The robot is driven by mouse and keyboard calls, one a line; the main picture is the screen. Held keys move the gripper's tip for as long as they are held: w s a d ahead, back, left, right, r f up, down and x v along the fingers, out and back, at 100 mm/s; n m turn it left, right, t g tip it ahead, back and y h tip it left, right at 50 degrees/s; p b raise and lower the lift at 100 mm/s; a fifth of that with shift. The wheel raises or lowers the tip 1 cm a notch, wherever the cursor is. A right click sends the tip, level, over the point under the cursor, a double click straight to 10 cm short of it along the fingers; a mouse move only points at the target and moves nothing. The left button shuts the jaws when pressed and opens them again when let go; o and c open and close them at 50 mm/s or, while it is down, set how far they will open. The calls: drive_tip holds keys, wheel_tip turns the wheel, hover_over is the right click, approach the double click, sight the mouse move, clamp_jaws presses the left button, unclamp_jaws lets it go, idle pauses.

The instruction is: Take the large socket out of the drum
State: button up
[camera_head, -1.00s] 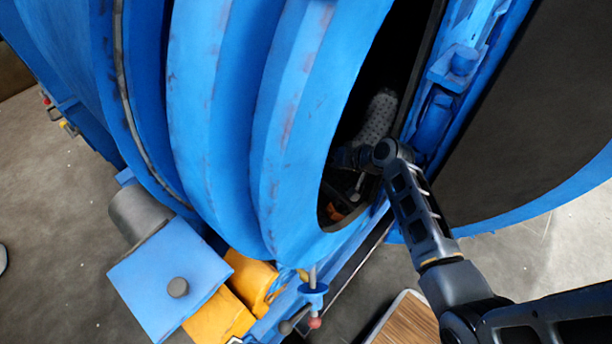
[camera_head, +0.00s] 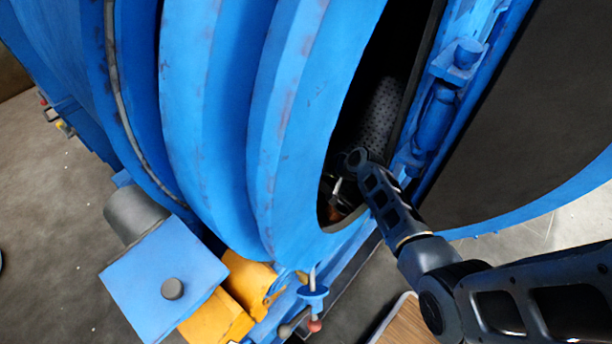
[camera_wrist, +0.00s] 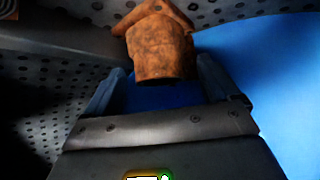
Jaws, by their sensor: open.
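The rusty orange-brown socket (camera_wrist: 160,50) is at the top middle of the wrist view, with a broad cylindrical end toward me and a flared part behind. My gripper (camera_wrist: 160,80) is open, and the near end of the socket lies between or just beyond its fingertips. I cannot tell whether the fingers touch it. In the head view a small brown patch, probably the socket (camera_head: 336,213), shows low inside the opening of the blue drum (camera_head: 285,130). My arm reaches into that opening and my gripper is mostly hidden there in shadow.
The perforated drum wall (camera_wrist: 55,85) is around the gripper in the wrist view. The blue rim (camera_head: 330,243) and the open door (camera_head: 530,130) flank my arm closely. A wooden-topped surface (camera_head: 400,325) stands below the arm.

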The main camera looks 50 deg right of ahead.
clamp_jaws()
idle(0.8)
drive_tip(key=shift+d+r, duration=0.1)
drive_tip(key=shift+r, duration=0.1)
